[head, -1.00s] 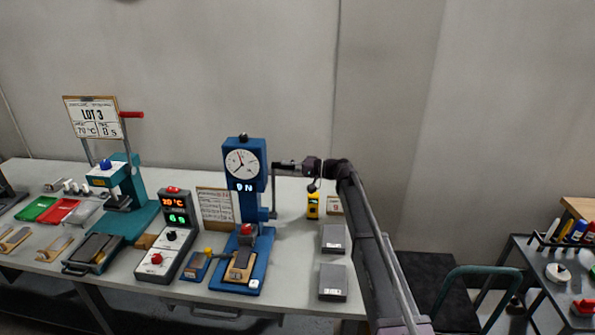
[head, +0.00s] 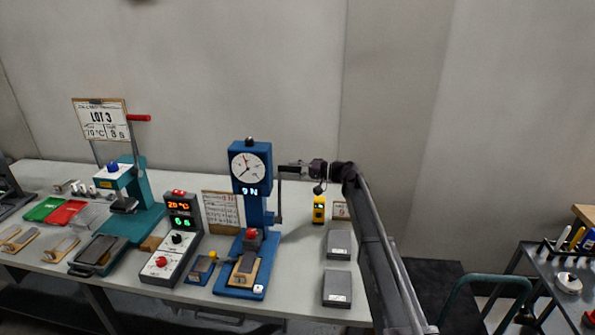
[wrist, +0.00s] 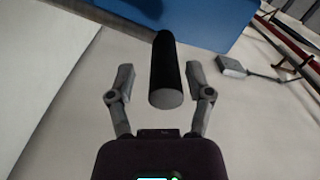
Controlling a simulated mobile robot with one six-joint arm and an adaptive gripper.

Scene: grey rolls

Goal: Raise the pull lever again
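The blue press (head: 249,200) stands on the bench with a round dial and a small lit display on its head. Its pull lever, a thin grey rod (head: 279,198), stands upright along the press's right side, rising from a low pivot. My gripper (head: 288,170) is at the lever's upper end, beside the dial, and hides the handle there. In the wrist view the lever's black round handle (wrist: 165,75) lies between the two fingers of my gripper (wrist: 160,70). The fingers are open, with a gap on each side of the handle.
A teal press (head: 145,195) with a red handle stands at the left. A control box (head: 172,240) with lit numbers is left of the blue press. Grey blocks (head: 338,244) and a yellow device (head: 319,209) lie right of it. A dark cart (head: 550,280) is at far right.

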